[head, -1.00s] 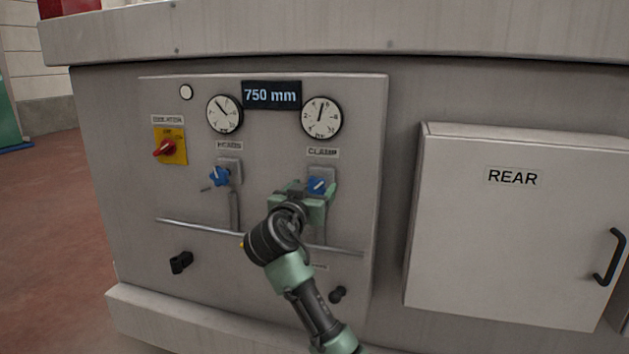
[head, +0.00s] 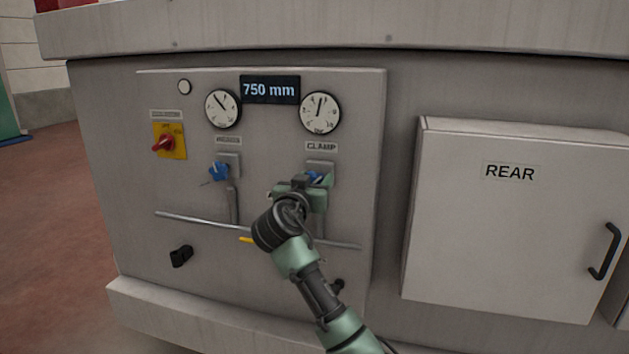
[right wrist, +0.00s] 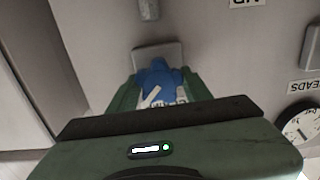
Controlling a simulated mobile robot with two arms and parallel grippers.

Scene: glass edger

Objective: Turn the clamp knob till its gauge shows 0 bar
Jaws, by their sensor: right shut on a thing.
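The blue clamp knob (head: 317,177) sits under the CLAMP label (head: 321,147) on the grey panel. My right gripper (head: 310,184) is shut on it and hides much of it. In the right wrist view the blue knob (right wrist: 160,84) shows between the two green fingers, with a white mark on it. The clamp gauge (head: 320,113) is above the knob. Its needle points almost straight up, slightly to the right, well away from the low end; the numbers are too small to read surely. My left gripper is not in view.
A second blue knob (head: 219,171) and its gauge (head: 222,108) are to the left. A red-and-yellow switch (head: 168,142) is further left. A horizontal rail (head: 190,222) crosses the panel below the knobs. The REAR door (head: 510,230) stands out at the right.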

